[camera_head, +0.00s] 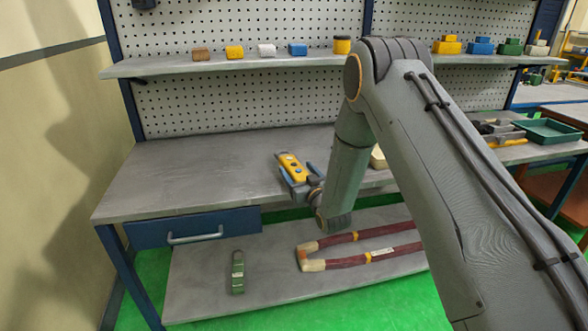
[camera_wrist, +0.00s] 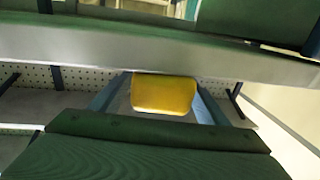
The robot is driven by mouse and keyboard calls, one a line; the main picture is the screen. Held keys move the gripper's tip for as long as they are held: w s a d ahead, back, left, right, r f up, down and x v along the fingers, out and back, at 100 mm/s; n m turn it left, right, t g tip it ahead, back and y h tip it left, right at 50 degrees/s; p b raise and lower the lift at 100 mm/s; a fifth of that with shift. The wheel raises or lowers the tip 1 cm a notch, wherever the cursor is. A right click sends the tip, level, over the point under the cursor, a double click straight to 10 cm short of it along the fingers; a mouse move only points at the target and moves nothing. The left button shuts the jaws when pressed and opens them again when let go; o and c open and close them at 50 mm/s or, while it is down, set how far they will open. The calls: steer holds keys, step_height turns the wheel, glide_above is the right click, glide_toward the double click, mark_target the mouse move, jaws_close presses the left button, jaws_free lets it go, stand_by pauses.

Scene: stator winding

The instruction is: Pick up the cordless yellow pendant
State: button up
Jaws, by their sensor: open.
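The yellow pendant (camera_head: 289,162), a slim body with dark and blue buttons and no cord showing, appears at the front part of the bench top in the head view. My gripper (camera_head: 296,169) is at its near end, with one blue finger on each side of it. In the wrist view the pendant's plain yellow end (camera_wrist: 165,94) sits between the two spread fingers, with a narrow gap at the left one. The fingers are open. Whether the right finger touches the pendant is unclear. The pendant's lower end is partly hidden by my gripper.
The grey bench top (camera_head: 190,175) is clear to the left. Below, a lower shelf (camera_head: 205,290) holds a green pendant (camera_head: 238,272) and a dark red sling (camera_head: 345,237). A drawer (camera_head: 192,230) is under the bench. Small boxes stand on the upper shelf (camera_head: 160,66). A green tray (camera_head: 548,131) is at right.

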steer(key=shift+x, duration=0.85)
steer(key=c, duration=1.5)
steer(key=shift+r, duration=0.15)
